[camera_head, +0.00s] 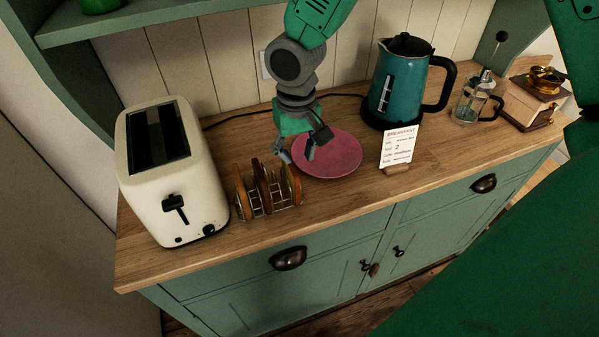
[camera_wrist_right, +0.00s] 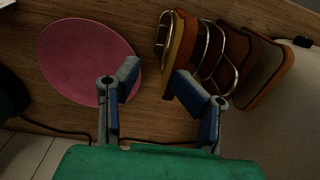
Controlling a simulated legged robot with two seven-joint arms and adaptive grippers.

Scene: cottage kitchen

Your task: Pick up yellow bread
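The yellow bread is a slice (camera_head: 291,183) at the right end of a wire toast rack (camera_head: 268,207). My right gripper (camera_head: 297,153) hangs above the counter between the rack and the pink plate. In the wrist view its two fingers (camera_wrist_right: 157,77) are apart with nothing between them. The gripper does not visibly touch the bread. Darker brown slices (camera_head: 262,180) stand in the same rack. My left gripper is not in view.
A pink plate (camera_head: 335,157) lies right of the rack, with a small menu card (camera_head: 399,146) beside it. A cream toaster (camera_head: 177,190) stands close on the left. A teal kettle (camera_head: 405,85) and glass press (camera_head: 473,98) stand back right. The front counter strip (camera_head: 330,205) is clear.

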